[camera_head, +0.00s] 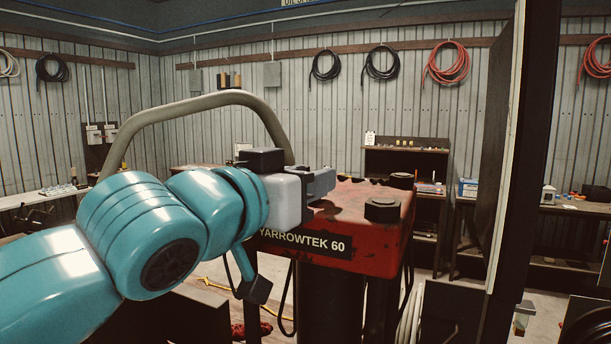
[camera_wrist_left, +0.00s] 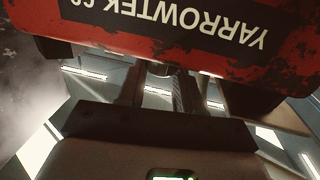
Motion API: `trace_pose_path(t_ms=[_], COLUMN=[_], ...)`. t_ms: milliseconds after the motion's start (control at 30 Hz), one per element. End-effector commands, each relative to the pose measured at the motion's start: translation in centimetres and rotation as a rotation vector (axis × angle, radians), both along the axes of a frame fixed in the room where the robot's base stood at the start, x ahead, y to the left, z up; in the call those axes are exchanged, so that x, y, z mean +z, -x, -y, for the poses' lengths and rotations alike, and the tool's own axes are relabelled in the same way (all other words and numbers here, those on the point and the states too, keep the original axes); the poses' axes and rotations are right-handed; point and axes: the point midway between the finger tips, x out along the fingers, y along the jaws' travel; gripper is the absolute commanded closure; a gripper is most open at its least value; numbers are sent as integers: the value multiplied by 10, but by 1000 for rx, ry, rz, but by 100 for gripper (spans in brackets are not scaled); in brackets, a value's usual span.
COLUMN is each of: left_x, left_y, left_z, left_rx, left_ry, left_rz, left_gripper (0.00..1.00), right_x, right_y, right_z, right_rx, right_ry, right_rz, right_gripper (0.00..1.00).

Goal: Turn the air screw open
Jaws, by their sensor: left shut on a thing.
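The red, worn crimper head (camera_head: 345,225) bears a black YARROWTEK 60 label and stands right of centre in the head view. Its label shows upside down in the wrist view (camera_wrist_left: 170,20). My left gripper (camera_head: 322,184) reaches in from the left to the top left part of the crimper head. In the wrist view its two fingers (camera_wrist_left: 158,82) point at the machine and are shut on a small part there, apparently the air screw. The screw itself is mostly hidden by the gripper and the red head, so its turn cannot be seen. My right gripper is not in view.
A beige curved tube (camera_head: 215,98) arches behind my left arm. A dark bolt head (camera_head: 382,209) sits on the crimper's top right. Benches, shelves (camera_head: 408,165) and coiled hoses (camera_head: 446,64) line the far wall.

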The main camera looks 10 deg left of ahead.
Motion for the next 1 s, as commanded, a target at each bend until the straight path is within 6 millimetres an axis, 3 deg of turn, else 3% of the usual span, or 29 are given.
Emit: trace_pose_path(t_ms=[167,200,267,667,767,1000], left_x=[-3,-3,-2,-2,-4,-5], left_y=[-1,-1,-1,9,27,88], left_z=[1,1,1,-3,-9,-30], left_rx=[-1,-1,0,1,-1,-5], left_ry=[-2,-2,-2,1,2,3], left_rz=[-6,-6,-6,1,2,2], left_gripper=[95,55,39,39,39,39], right_x=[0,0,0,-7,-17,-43], right_y=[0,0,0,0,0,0], right_z=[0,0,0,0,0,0], right_rx=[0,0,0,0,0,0], right_ry=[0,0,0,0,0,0], right_rz=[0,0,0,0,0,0], right_gripper=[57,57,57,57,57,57])
